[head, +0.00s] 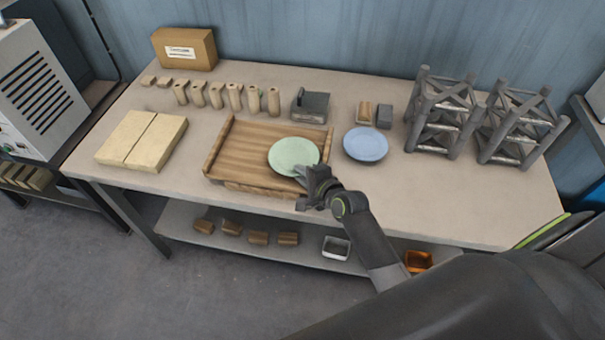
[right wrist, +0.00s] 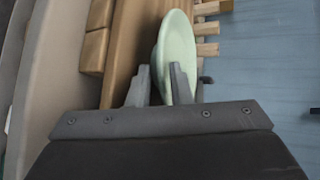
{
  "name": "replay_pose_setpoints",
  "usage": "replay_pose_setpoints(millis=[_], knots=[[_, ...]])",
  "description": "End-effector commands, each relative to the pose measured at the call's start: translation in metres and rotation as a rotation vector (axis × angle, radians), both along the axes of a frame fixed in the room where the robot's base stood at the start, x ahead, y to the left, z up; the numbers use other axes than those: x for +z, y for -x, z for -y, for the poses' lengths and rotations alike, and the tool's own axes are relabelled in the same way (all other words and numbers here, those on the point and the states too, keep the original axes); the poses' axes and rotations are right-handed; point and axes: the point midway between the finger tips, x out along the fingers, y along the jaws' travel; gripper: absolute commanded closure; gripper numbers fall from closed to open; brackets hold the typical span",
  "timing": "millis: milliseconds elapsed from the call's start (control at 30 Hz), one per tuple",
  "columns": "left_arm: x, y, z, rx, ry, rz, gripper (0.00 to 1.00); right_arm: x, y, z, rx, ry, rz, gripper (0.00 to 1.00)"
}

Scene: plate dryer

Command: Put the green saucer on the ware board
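The pale green saucer (head: 293,153) is over the right part of the wooden ware board (head: 240,150), roughly level. I cannot tell whether it touches the board or hangs just above it. My right gripper (head: 303,174) is at the saucer's near right edge. In the right wrist view the saucer (right wrist: 178,45) shows nearly edge-on, and its rim lies between the two fingers of my right gripper (right wrist: 160,82), which look closed on it. The board (right wrist: 137,45) lies beside the saucer there. My left gripper is out of view.
A blue saucer (head: 366,144) lies right of the board. Two grey racks (head: 440,115) stand farther right. Several beige cylinders (head: 235,97) and a dark grey block (head: 310,105) stand behind the board. Pale slabs (head: 142,140) lie left. The table front right is clear.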

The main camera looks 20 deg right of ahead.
Motion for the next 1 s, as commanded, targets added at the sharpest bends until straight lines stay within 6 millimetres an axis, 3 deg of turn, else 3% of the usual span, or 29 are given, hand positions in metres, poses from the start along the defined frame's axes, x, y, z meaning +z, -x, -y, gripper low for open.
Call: replay_pose_setpoints(millis=[367,1000], knots=[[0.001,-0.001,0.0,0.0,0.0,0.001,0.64,0.004,0.005,0.001,0.0,0.0,-0.001,0.82],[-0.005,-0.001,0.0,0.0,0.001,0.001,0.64,0.043,0.095,0.022,0.001,0.001,-0.001,0.82]])
